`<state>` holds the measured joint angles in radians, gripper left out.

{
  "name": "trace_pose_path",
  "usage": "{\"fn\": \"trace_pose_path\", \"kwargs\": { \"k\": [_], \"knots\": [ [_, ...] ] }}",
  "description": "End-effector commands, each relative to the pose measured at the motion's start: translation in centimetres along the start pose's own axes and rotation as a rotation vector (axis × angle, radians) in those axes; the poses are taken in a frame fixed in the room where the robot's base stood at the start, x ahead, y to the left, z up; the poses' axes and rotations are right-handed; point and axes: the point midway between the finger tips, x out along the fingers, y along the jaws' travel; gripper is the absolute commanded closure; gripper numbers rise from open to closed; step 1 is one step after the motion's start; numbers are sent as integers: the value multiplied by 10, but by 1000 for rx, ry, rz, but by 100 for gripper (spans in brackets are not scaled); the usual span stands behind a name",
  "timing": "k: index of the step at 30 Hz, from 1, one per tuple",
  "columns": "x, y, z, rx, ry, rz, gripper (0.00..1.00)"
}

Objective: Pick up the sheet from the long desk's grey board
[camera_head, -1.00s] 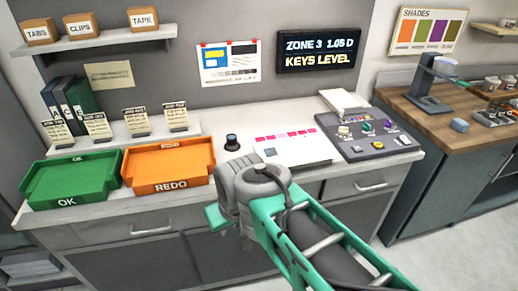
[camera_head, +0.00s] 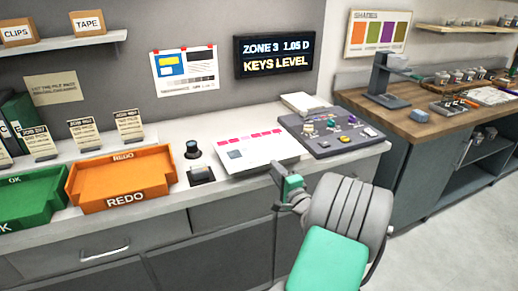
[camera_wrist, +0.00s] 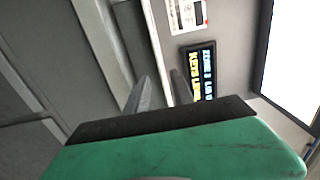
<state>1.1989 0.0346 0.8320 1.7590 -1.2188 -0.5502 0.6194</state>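The sheet (camera_head: 250,150) is white with a row of pink patches and a grey block. It lies on the long desk (camera_head: 375,150) in the head view, between the black knob and the grey control panel. I cannot clearly make out the grey board under it. My gripper (camera_wrist: 160,78) shows in the wrist view with two grey fingers apart and nothing between them. In the head view, the end of my arm is in front of the desk's front edge, below and right of the sheet. The fingers are hard to make out there. The wrist view does not clearly show the sheet.
The control panel (camera_head: 330,132) with several knobs is right of the sheet. An orange REDO tray (camera_head: 125,180) and a green OK tray (camera_head: 25,205) stand left. A black knob (camera_head: 193,149) and small device (camera_head: 201,174) sit between. A lit sign (camera_head: 275,56) hangs behind.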

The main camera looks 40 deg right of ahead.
Motion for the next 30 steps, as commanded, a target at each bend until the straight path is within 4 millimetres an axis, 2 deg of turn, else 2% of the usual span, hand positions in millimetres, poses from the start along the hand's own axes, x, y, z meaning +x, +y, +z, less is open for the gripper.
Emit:
{"fn": "trace_pose_path", "kwargs": {
  "k": [3, 8, 14, 24, 30],
  "knots": [
    [23, -4, 5, -2, -6, 1, 71],
    [41, -2, 3, -2, -2, 2, 71],
    [42, -1, 3, -3, -1, 2, 71],
    [42, -1, 3, -4, -2, 2, 99],
    [41, -1, 3, -4, -2, 2, 100]
  ]
}}
